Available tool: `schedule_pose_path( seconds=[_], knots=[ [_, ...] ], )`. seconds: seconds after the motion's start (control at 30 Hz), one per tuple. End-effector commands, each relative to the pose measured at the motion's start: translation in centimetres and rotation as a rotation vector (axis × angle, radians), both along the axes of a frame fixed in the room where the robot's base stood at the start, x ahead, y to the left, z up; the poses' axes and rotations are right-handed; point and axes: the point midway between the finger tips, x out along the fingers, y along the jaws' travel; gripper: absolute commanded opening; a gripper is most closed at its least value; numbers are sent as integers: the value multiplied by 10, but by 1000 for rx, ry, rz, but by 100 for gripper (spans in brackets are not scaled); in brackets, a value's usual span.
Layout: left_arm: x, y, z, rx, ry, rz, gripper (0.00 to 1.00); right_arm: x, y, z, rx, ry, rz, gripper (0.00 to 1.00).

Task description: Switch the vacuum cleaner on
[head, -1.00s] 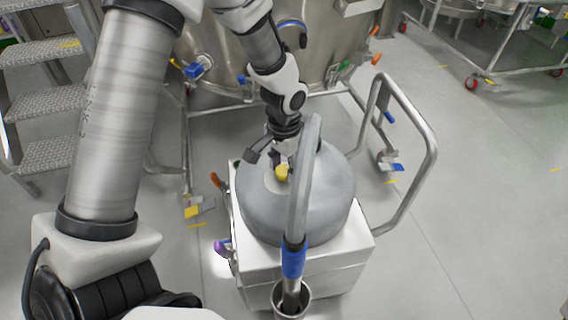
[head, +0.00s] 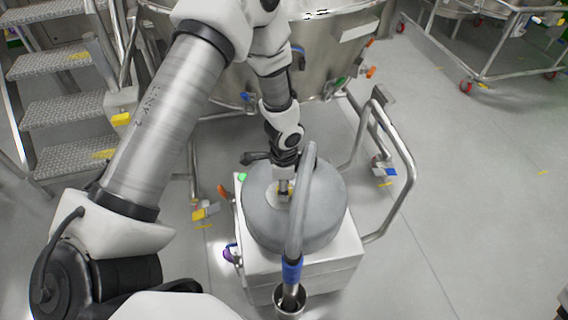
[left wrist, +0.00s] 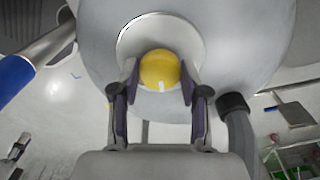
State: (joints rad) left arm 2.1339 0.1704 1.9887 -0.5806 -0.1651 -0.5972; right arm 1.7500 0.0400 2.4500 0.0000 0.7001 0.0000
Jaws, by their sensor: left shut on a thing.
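The vacuum cleaner (head: 330,210) stands in front of me, with a grey domed head on a white box body. A yellow knob (left wrist: 160,68) with a white mark at its near edge sits on a pale round plate (left wrist: 190,40) on the dome. My left gripper (left wrist: 155,90) has its fingers on both sides of the knob and is shut on it. In the head view my left gripper (head: 284,188) reaches down to the dome and mostly hides the knob. A bright green spot (head: 242,177) shows at the dome's left edge. My right gripper is not in view.
A grey hose (head: 299,215) with a blue cuff (head: 292,268) arches close beside my left gripper. A tubular handle (head: 405,165) stands at the right. A steel vessel (head: 330,60) is behind, metal steps (head: 65,110) at the left.

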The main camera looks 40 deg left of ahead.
Motion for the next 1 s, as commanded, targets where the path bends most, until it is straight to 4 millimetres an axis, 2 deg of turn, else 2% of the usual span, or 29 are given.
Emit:
schedule_pose_path(
  seconds=[0.03,0.1,0.5,0.73,1.0],
  knots=[
    [-2,0,5,1,5,-44,10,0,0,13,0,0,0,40],
    [-2,0,5,0,4,-110,10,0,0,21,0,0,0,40],
    [-1,0,3,0,4,-469,10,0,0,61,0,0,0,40],
    [-1,0,1,0,3,-613,10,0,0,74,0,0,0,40],
    [-1,0,0,0,3,-691,10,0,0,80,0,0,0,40]
  ],
)
